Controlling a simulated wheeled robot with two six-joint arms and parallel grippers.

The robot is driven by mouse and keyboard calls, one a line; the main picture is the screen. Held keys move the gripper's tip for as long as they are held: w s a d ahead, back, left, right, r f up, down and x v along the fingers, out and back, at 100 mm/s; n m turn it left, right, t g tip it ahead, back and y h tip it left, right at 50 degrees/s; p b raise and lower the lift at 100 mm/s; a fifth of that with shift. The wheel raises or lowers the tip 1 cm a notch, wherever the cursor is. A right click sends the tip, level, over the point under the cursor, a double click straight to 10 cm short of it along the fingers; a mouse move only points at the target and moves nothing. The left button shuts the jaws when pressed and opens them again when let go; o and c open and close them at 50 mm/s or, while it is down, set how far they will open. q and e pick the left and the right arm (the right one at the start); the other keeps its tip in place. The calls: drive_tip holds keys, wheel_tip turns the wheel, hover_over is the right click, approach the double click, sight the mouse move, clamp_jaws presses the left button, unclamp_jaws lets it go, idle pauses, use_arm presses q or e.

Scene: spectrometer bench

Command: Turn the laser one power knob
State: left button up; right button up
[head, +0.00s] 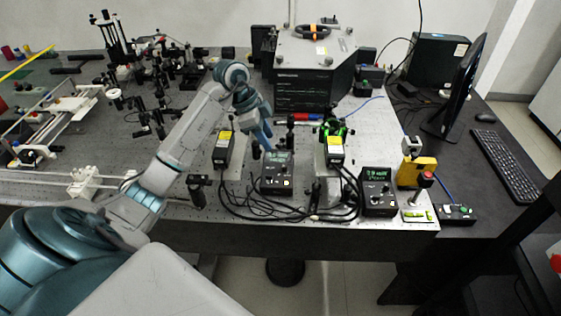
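Two black laser power boxes with green lit displays stand on the bench in the head view. One box (277,183) is near the middle, and the other box (378,204) is farther right. I cannot read which is laser one. Small controls show on both front faces, but the knobs are too small to make out clearly. My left gripper (267,146) points down just above and behind the top of the middle box. Its fingers look close together, but I cannot tell whether they are shut or touch the box. My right gripper is out of view.
Black laser heads with yellow labels stand behind the boxes, one left (223,150) and one right (334,150). Black cables (300,212) loop along the bench front. A yellow device with a red button (426,178) stands right. A large dark instrument (305,90) is behind.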

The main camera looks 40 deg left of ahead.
sight(283, 165)
use_arm(q)
drive_tip(key=p+x, duration=0.3)
drive_tip(key=x, duration=0.6)
drive_tip(key=shift+x, duration=0.85)
clamp_jaws()
